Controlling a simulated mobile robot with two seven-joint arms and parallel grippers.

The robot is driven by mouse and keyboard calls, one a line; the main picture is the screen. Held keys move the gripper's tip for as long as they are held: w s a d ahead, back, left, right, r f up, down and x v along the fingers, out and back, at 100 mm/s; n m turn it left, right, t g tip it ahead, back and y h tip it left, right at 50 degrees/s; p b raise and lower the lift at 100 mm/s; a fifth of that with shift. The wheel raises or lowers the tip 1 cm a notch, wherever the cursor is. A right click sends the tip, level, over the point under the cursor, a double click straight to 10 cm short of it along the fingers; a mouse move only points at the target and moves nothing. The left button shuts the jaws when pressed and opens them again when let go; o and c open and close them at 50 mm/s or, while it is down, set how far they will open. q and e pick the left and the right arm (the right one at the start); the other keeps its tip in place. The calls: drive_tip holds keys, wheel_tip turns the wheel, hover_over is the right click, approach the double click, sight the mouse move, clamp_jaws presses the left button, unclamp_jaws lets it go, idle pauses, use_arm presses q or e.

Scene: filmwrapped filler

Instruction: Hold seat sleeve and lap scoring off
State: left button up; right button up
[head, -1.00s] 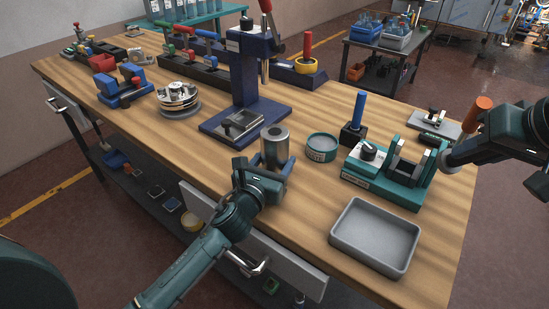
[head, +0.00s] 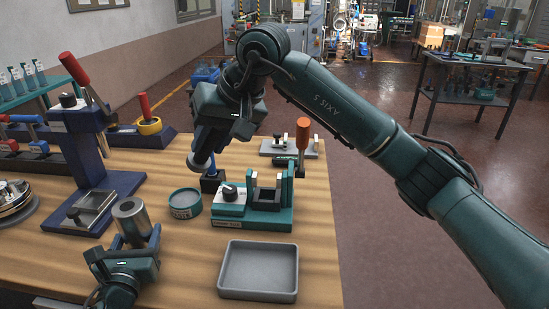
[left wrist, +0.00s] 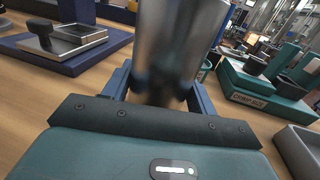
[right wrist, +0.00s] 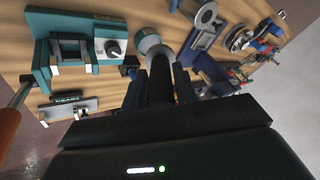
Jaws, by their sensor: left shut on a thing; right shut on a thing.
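A grey metal seat sleeve (head: 130,219) stands upright in my left gripper (head: 138,243), and its side fills the middle of the left wrist view (left wrist: 172,45). The gripper's blue fingers are shut on it. The sleeve's lower end is hidden in the head view. My right gripper (head: 210,135) is shut on a dark-shafted tool, apparently the lap, with a pale round head (head: 200,165). It points down above the bench, behind the teal tin (head: 185,203). The right wrist view shows its dark shaft (right wrist: 160,85) between the fingers.
A teal fixture (head: 265,217) stands right of the tin, with a grey tray (head: 258,270) in front. A blue-handled tool in a black block (head: 211,184) is close to the lap head. A blue press (head: 85,150) stands left. An orange handle (head: 303,133) rises behind the fixture.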

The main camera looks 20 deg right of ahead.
drive_tip(key=w+a+r+g+y, duration=0.1)
drive_tip(key=a+r, duration=0.2)
drive_tip(key=a, duration=0.6)
drive_tip(key=w+a+r+g, duration=0.1)
drive_tip(key=a+r, duration=0.3)
drive_tip(key=a, duration=0.4)
drive_tip(key=shift+w+a+f, duration=0.1)
drive_tip(key=shift+f, duration=2.45)
drive_tip(key=shift+r, duration=0.2)
